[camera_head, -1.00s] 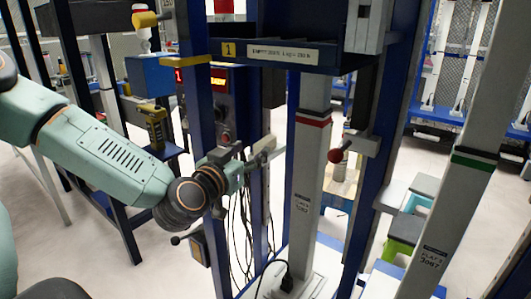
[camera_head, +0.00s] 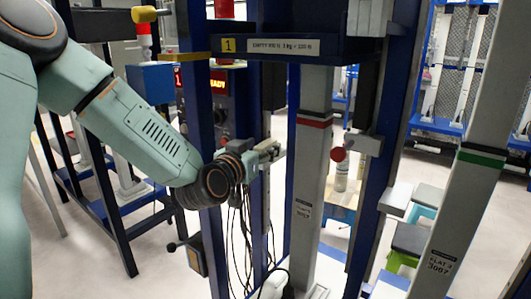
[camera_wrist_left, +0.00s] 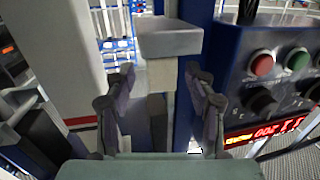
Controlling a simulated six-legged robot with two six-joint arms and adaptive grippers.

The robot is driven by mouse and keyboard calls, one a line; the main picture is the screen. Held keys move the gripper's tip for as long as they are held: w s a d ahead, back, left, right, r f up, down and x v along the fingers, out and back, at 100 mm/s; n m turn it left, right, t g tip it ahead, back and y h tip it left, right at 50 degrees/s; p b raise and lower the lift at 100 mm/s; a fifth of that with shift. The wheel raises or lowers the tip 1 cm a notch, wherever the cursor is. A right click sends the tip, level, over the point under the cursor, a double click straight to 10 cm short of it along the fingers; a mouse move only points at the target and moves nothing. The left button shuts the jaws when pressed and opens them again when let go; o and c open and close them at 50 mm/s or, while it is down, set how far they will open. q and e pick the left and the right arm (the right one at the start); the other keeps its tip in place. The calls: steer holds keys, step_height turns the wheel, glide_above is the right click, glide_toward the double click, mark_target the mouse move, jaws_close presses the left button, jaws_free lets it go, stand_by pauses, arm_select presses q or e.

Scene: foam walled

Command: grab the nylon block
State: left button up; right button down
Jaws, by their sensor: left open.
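My left gripper (camera_head: 272,150) is between the blue posts in the head view, its jaws pointing right. I cannot tell for sure which of these is the nylon block, nor whether a finger touches either. My right gripper is in neither view.
Blue posts (camera_head: 199,130) and a grey column (camera_head: 310,170) stand close around the gripper. A labelled blue crosshead (camera_head: 320,47) is above. A control panel with buttons (camera_wrist_left: 280,75) is at the right in the left wrist view. Dark cables (camera_head: 240,235) hang below.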

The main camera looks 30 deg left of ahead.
arm_select(q)
jaws_close()
stand_by(0.6)
